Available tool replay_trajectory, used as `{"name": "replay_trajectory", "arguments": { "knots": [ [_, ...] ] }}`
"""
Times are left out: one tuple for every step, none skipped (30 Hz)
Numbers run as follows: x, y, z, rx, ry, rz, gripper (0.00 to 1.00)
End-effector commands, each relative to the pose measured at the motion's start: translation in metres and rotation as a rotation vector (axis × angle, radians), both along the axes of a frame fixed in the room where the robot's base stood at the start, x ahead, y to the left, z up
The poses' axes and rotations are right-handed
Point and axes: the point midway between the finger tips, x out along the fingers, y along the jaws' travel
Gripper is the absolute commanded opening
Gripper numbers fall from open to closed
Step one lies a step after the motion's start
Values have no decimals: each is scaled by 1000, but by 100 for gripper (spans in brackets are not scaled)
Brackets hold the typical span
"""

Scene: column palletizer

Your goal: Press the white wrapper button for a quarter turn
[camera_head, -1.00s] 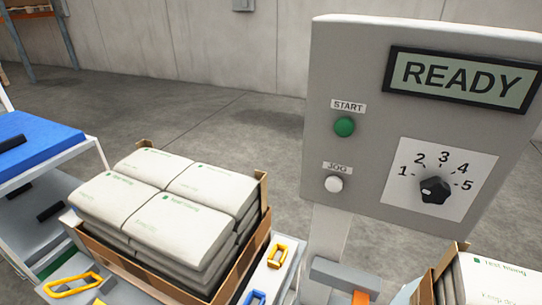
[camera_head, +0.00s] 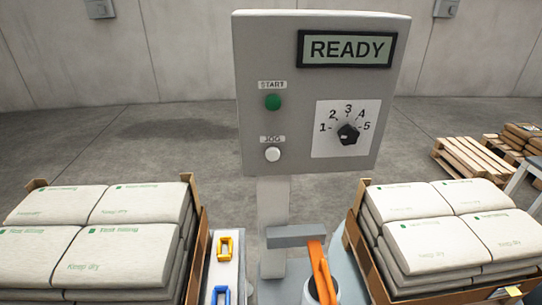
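A white button (camera_head: 273,155) sits under a label reading JOG on a grey control panel (camera_head: 255,60). It is the only white button on the panel and looks round. A green button (camera_head: 273,102) labelled START is above it. A black knob (camera_head: 348,134) to the right sits on a white dial plate numbered 1 to 5. The display (camera_head: 346,48) reads READY. My gripper is not in view, and nothing covers the white button.
Pallet boxes of stacked white sacks stand left (camera_head: 140,204) and right (camera_head: 430,238) of the panel post (camera_head: 272,205). A grey ledge (camera_head: 290,238) and orange-handled tool (camera_head: 320,265) are below the panel. Yellow (camera_head: 225,248) and blue (camera_head: 221,295) loops lie on a white surface.

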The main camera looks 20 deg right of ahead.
Motion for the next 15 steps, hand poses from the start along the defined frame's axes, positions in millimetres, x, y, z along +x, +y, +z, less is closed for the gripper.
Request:
{"name": "replay_trajectory", "arguments": {
  "knots": [
    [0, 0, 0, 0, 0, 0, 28],
    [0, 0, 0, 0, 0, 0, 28],
    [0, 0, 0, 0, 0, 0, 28],
    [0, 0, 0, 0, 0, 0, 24],
    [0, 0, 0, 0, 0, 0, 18],
    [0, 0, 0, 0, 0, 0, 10],
    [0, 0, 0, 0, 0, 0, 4],
    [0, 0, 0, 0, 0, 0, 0],
    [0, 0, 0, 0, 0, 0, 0],
    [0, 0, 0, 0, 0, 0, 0],
    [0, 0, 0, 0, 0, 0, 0],
    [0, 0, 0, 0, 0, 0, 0],
    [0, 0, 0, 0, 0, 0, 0],
    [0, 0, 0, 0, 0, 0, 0],
    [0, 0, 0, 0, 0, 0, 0]
  ]
}}
